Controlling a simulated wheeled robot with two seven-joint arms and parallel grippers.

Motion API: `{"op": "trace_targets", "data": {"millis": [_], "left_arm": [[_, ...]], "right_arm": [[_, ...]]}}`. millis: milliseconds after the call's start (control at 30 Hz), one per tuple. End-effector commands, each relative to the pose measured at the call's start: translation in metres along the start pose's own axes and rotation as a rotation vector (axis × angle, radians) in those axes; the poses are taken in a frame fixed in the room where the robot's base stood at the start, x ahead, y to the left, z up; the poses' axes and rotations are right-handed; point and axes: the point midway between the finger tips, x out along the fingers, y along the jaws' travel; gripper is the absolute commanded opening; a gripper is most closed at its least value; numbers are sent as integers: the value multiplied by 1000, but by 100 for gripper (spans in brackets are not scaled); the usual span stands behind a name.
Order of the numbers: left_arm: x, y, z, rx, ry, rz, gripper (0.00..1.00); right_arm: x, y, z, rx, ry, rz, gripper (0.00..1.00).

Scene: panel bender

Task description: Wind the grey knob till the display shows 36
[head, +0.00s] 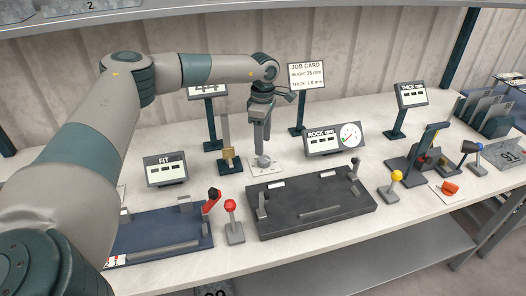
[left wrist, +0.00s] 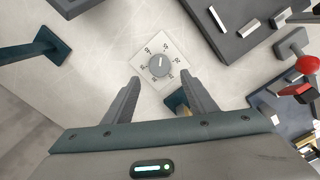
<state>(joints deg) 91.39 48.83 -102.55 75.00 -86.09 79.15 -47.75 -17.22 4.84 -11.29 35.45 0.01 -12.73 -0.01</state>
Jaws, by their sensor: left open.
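The grey knob (left wrist: 159,65) is round, with a pale pointer line, on a white square plate with a ring of small numbers. In the head view the knob (head: 263,161) stands on the bench below my left gripper (head: 264,149). My left gripper points down and is open; in the left wrist view its fingers (left wrist: 160,82) are spread, one on each side of the knob's lower edge, with nothing between them. The display (head: 208,93) on a dark post is partly hidden behind my left arm; its digits look like 44. My right gripper is not in view.
A brass-based upright lever (head: 229,158) stands just left of the knob. The ROCK mm gauge (head: 335,140) is to its right, and a dark fixture (head: 312,207) lies in front. A red-knobbed lever (head: 233,222) and the FIT display (head: 166,169) are further left. A job card (head: 306,76) stands behind.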

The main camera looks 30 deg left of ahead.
Motion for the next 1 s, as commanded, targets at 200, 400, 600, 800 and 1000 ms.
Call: {"op": "trace_targets", "data": {"millis": [200,400,600,800,1000], "left_arm": [[35,-1,0,1,2,-2,52],[57,0,0,0,0,-1,52],[64,0,0,1,0,0,52],[64,0,0,0,0,0,52],[64,0,0,0,0,0,11]], "right_arm": [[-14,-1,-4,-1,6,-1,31],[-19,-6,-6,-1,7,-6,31],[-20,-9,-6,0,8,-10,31],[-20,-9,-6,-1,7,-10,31],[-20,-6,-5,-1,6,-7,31]]}}
